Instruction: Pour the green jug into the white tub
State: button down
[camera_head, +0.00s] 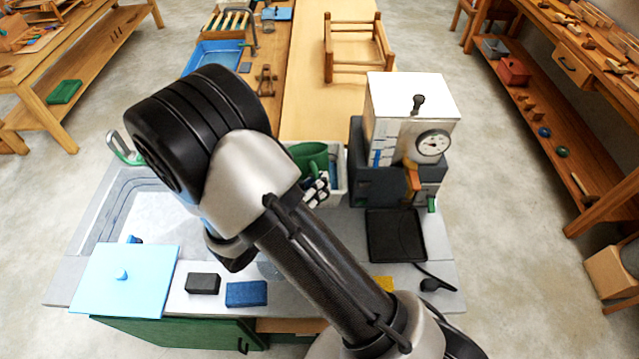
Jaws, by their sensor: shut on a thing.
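The green jug (309,154) is in the middle of the head view, partly hidden behind my arm. My gripper (318,184) is shut on the jug at its near right side; the exact grip is small and partly covered. The white tub (343,171) is around and behind the jug in the picture, with its right wall and part of its inside showing. The jug overlaps the tub in view, and I cannot tell its height above it or how far it is tilted. The tub's left part and any contents are hidden.
A white boiler with a dial (412,115) stands close right of the tub on a dark base. A black tray (396,235) lies in front of it. A sink (130,205), light blue lid (125,278), black block (203,283) and blue sponge (246,293) are left and front.

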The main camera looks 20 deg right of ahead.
jog(key=shift+w+d+r+n+g+y+p, duration=0.1)
jog(key=shift+w+r+n+g+y+p, duration=0.4)
jog(key=shift+r+p, duration=1.75)
jog(key=shift+w+a+r+n+g+y+p, duration=0.1)
jog(key=shift+w+r+n+g+p, duration=0.7)
jog(key=shift+p, duration=2.8)
jog(key=shift+w+d+r+n+g+y+p, duration=0.1)
jog(key=shift+w+r+n+g+y+p, duration=0.2)
jog(key=shift+w+r+n+g+p, duration=1.7)
jog(key=shift+s+m+t+p, duration=0.35)
jog(key=shift+m+t+p, duration=0.5)
jog(key=shift+p, duration=1.55)
